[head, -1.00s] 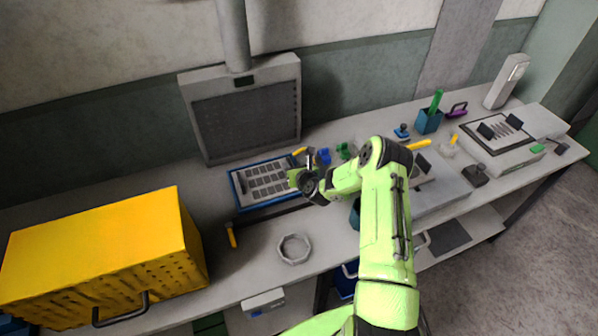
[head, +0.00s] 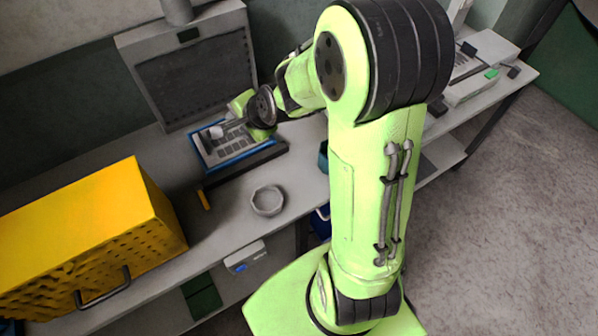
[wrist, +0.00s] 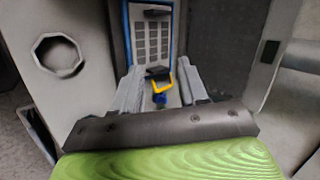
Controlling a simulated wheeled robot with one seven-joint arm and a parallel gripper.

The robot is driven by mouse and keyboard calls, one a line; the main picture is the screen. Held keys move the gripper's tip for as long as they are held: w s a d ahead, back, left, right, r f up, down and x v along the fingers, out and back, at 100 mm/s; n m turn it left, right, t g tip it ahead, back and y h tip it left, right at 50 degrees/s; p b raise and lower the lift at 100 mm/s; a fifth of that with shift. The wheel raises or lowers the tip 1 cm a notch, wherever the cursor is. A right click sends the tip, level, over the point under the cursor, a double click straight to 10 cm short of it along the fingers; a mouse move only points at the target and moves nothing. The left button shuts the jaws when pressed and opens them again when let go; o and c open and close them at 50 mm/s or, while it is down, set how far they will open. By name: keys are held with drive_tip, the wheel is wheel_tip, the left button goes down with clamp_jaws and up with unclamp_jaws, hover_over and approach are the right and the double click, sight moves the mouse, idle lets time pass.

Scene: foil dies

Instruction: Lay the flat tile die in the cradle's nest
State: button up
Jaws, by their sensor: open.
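My gripper (head: 213,133) is above the blue-rimmed tray (head: 197,152), pointing left. In the wrist view its two grey fingers (wrist: 158,66) are apart, with nothing clearly held between them. The tray's rows of grey tiles (wrist: 153,40) show beyond the fingertips. A yellow bracket-like piece (wrist: 164,84), a small blue piece (wrist: 160,99) and a dark piece (wrist: 157,72) appear in the gap between the fingers, seemingly below them. I cannot tell which piece is the flat tile die. I cannot make out the cradle or its nest; my arm hides much of the bench's right part.
A grey octagonal ring (head: 267,200) lies on the bench in front of the tray. A large yellow box (head: 85,225) stands at the left. A grey hood panel (head: 195,75) rises behind the tray.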

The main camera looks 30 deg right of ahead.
drive_tip(key=s+r+n, duration=0.3)
drive_tip(key=s+n, duration=0.2)
drive_tip(key=s, duration=0.3)
drive_tip(key=s+r+n+g+h+b, duration=0.1)
drive_tip(key=s+r+n, duration=0.2)
drive_tip(key=s+n, duration=0.2)
drive_tip(key=s+r+n+g+h, duration=0.1)
drive_tip(key=s+r+n, duration=0.2)
drive_tip(key=s, duration=0.9)
drive_tip(key=shift+d+r+n, duration=0.15)
drive_tip(key=shift+d+n, duration=0.2)
drive_tip(key=shift+n, duration=0.65)
drive_tip(key=shift+s, duration=0.1)
